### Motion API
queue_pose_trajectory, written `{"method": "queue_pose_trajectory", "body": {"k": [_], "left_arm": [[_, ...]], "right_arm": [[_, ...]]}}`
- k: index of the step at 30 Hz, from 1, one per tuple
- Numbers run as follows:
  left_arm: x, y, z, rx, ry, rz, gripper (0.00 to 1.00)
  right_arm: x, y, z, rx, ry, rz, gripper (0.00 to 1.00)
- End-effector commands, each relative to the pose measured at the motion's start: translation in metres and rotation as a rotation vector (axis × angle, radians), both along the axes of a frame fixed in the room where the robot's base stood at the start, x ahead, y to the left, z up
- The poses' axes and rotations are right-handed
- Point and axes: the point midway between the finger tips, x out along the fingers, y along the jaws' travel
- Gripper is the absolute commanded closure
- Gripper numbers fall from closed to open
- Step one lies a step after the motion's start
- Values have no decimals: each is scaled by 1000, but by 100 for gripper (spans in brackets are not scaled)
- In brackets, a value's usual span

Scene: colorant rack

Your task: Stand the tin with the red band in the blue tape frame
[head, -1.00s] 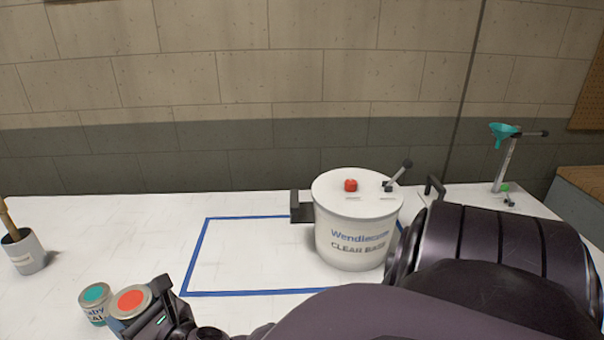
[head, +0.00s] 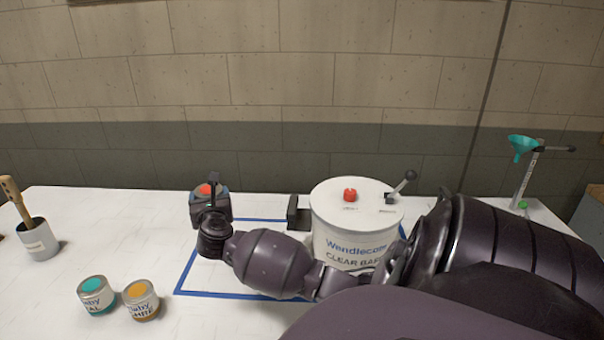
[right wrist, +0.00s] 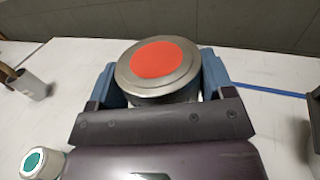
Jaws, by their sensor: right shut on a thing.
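The tin with the red disc on its lid (head: 206,189) is held upright in my right gripper (head: 211,204), near the back left corner of the blue tape frame (head: 190,268). In the right wrist view the tin (right wrist: 157,66) sits between the blue fingers of the gripper (right wrist: 158,80), which are shut on it. Its side and base are mostly hidden, so I cannot tell whether it touches the table. My left gripper is not in view.
A teal-lidded tin (head: 96,295) and an orange-lidded tin (head: 141,300) stand at the front left. A grey cup with a brush (head: 38,240) is at the far left. A teal funnel on a stand (head: 522,146) is at the right. My right arm covers much of the frame.

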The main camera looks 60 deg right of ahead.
Motion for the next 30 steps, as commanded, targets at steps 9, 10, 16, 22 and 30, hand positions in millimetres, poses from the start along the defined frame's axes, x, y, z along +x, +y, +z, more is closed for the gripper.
{"method": "queue_pose_trajectory", "body": {"k": [9, 10, 16, 22, 30], "left_arm": [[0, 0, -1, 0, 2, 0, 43], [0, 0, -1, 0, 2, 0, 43], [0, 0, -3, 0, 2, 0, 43], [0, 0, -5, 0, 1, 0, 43], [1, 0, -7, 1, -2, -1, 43]], "right_arm": [[5, -44, 8, -1, 3, -120, 53], [5, -44, 3, -1, 5, -120, 53], [4, -45, -39, -3, 5, -120, 53], [5, -44, -82, -4, 5, -118, 53], [5, -44, -132, -4, 3, -118, 53]]}}
